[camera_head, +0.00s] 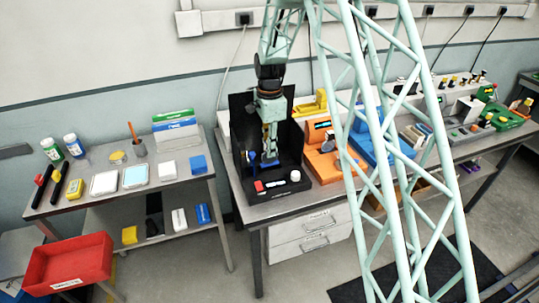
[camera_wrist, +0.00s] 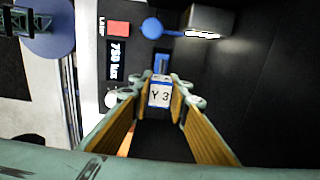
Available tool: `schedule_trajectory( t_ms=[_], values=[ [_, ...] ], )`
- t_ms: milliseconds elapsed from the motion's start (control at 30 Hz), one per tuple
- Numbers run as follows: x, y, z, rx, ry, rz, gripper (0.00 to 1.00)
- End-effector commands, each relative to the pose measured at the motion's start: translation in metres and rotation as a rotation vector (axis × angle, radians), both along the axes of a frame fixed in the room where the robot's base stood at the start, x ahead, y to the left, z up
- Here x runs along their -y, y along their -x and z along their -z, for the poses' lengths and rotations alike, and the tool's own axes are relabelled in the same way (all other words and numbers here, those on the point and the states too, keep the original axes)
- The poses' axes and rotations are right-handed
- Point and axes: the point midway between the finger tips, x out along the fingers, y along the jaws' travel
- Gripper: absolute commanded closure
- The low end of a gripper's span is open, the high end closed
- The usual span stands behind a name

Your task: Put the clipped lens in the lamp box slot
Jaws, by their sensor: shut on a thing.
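My gripper (camera_wrist: 160,92) is shut on a small blue-framed piece with a white face marked "Y 3", which appears to be the clipped lens (camera_wrist: 159,96). In the head view my gripper (camera_head: 269,150) points down inside the black lamp box (camera_head: 284,183), in front of its tall back panel. In the wrist view the lamp box's front panel (camera_wrist: 117,82) has a "LAMP" label, a red button (camera_wrist: 118,28) and a display (camera_wrist: 117,60). The slot is not clearly visible; the lens and fingers cover the area below. I cannot tell whether the lens touches the slot.
In the wrist view a blue disc (camera_wrist: 152,28) and a grey lamp housing (camera_wrist: 208,22) stand close beyond the fingers. An orange device (camera_head: 322,165) stands right of the box.

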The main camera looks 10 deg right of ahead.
Motion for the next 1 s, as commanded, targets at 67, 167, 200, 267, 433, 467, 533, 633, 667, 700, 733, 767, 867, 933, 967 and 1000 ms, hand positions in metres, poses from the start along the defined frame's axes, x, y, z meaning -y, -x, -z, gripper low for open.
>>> schedule_trajectory(
  t_ms=[67,167,200,267,433,467,533,633,667,700,733,767,867,933,967,1000],
  values=[
    [0.0,0.001,0.009,-0.002,0.0,0.0,0.95],
    [0.0,0.0,0.02,-0.001,0.0,0.0,0.95],
    [0.0,0.001,0.024,-0.002,0.0,0.0,0.95],
    [0.0,0.001,0.028,-0.002,0.0,0.0,0.95],
    [0.0,0.0,0.032,0.001,0.0,0.0,0.95],
    [0.0,0.0,0.032,0.001,0.0,0.0,0.95],
    [0.0,0.0,0.032,0.001,0.0,0.0,0.95],
    [0.0,0.0,0.032,0.001,0.0,0.0,0.95],
    [0.0,0.0,0.032,0.0,0.0,0.0,0.95],
    [0.0,0.0,0.033,0.0,0.0,0.0,0.95],
    [0.0,0.0,0.033,0.0,0.0,0.0,0.95],
    [0.0,0.0,0.034,0.0,0.0,0.0,0.95],
    [0.0,0.0,0.036,0.0,0.0,0.0,0.95],
    [0.0,0.0,0.035,0.0,0.0,0.0,0.78],
    [0.0,0.0,0.035,0.0,0.0,0.0,0.75],
    [0.0,0.0,0.035,0.0,0.0,0.0,0.72]
  ],
)
